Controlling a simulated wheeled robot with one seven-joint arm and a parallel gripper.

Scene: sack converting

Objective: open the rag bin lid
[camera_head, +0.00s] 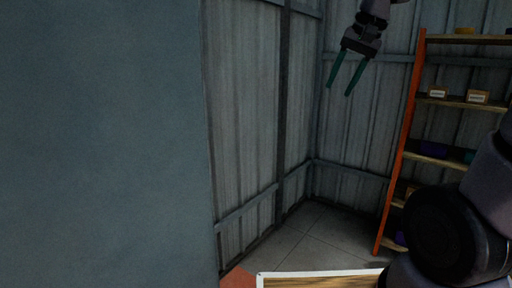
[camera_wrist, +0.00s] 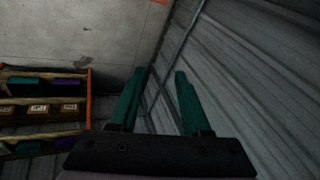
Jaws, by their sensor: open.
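My gripper (camera_head: 340,90) is raised high in the head view, in front of the corrugated wall, with its two green fingers apart and nothing between them. It also shows in the wrist view (camera_wrist: 160,78), open and empty, with the floor and wall beyond the fingers. I see no rag bin and no lid in either view.
A large plain blue-grey surface (camera_head: 100,145) fills the left of the head view. An orange-framed shelf rack (camera_head: 409,130) with small boxes stands at right; it also shows in the wrist view (camera_wrist: 89,100). A white-edged wooden surface (camera_head: 320,281) is at bottom. Floor (camera_head: 315,232) near the corner is clear.

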